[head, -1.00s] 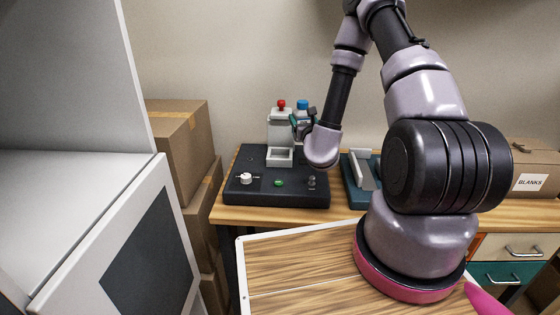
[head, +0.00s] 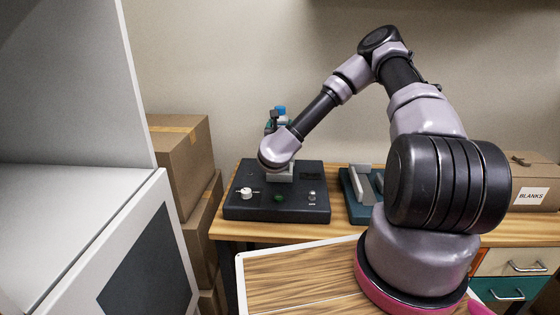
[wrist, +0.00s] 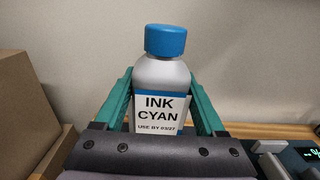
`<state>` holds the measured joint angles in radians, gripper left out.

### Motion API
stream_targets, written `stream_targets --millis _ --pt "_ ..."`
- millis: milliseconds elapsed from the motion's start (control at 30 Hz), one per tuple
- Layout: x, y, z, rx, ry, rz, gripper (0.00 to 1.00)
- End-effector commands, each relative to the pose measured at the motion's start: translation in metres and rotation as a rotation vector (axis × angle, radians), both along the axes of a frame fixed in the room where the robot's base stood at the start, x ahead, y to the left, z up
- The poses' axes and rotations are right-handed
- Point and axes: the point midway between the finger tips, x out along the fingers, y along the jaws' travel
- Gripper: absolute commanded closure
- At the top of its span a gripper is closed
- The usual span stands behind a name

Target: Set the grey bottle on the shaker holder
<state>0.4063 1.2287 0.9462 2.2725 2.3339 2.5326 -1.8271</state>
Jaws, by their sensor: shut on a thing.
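The grey bottle has a blue cap and a label reading "INK CYAN"; it stands upright and large in the wrist view (wrist: 160,75). In the head view only its blue cap (head: 280,110) shows clearly. My gripper (wrist: 160,85) is shut on the bottle, with a green finger on each side. In the head view my gripper (head: 272,122) is partly hidden by my wrist. The pale shaker holder (head: 286,174) is on the dark control box (head: 260,208), mostly behind my wrist. The bottle appears above or at the holder; I cannot tell whether they touch.
The box has a white knob (head: 246,193) and a green button (head: 279,198). A teal device (head: 356,208) stands to its right on the wooden bench. Cardboard boxes (head: 181,155) are stacked at left, beside a white cabinet (head: 125,240).

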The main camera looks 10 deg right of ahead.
Motion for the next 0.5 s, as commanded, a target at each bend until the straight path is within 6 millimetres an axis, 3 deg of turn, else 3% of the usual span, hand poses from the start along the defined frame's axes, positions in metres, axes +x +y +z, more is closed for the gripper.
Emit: stream_targets --millis 200,333,500 --pt "0.0 0.001 -0.056 0.001 0.002 0.002 1.0" --pt "0.0 0.0 -0.075 0.002 -0.001 0.001 1.0" --pt "0.0 0.001 -0.085 0.001 -0.002 0.002 1.0"
